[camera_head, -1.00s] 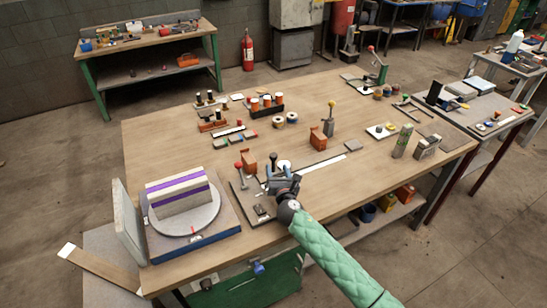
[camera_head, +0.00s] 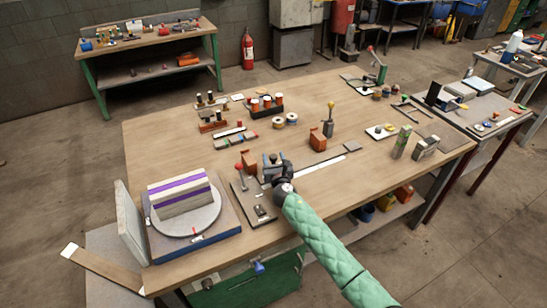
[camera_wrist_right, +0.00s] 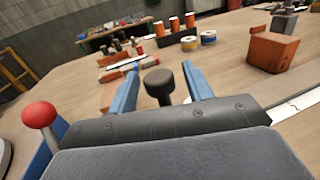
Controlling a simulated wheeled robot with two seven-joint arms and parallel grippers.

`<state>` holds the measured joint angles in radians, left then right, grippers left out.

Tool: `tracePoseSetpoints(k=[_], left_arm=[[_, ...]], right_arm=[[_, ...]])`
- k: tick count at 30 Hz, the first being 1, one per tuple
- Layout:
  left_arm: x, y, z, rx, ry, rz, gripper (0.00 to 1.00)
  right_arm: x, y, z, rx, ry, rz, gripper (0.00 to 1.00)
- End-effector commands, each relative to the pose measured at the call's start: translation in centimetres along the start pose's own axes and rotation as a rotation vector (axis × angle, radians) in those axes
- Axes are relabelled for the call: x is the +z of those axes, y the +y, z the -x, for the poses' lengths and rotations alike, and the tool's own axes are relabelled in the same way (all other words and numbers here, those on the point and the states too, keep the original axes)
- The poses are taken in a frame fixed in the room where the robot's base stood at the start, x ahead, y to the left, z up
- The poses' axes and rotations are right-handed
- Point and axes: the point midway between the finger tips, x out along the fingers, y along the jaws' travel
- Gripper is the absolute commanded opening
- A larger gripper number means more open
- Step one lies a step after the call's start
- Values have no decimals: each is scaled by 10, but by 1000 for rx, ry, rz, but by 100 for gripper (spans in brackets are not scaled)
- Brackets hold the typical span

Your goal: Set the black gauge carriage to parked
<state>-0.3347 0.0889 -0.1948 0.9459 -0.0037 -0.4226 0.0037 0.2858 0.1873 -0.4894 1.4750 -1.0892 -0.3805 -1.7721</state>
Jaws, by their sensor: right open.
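My right gripper (camera_head: 272,161) is over a dark base plate (camera_head: 240,205) at the front of the bench. In the right wrist view its two blue fingers (camera_wrist_right: 160,67) are apart. A black knob (camera_wrist_right: 159,84) stands between them, apparently untouched. It may belong to the black gauge carriage, whose body I cannot make out behind my gripper. A pale scale strip (camera_head: 322,165) runs right from the plate. A red-ball lever (camera_head: 239,168) stands left of the gripper and also shows in the wrist view (camera_wrist_right: 40,115). My left gripper is not in view.
An orange block (camera_head: 318,139) stands behind the scale strip. A turntable (camera_head: 205,222) bearing a striped block is at the left. Spools (camera_head: 279,122) and orange-topped pieces lie farther back. A small dark block (camera_head: 261,210) sits on the plate's front.

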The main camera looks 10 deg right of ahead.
Motion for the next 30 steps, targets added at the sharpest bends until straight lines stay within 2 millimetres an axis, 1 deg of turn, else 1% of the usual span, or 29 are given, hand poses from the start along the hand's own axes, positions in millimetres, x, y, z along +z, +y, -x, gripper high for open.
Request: tracePoseSetpoints(k=[9,11,15,17,20,23,30], left_arm=[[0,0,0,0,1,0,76],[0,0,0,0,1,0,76],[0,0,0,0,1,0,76],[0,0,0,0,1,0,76],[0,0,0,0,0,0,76],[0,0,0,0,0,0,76],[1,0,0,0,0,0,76]], right_arm=[[0,0,-3,1,0,-1,50],[0,0,-2,1,0,-1,38],[0,0,-2,1,0,-1,11],[0,0,-2,1,0,-1,0],[0,0,-2,1,0,-1,0],[0,6,-1,1,0,-1,0],[-1,43,9,2,1,-2,0]])
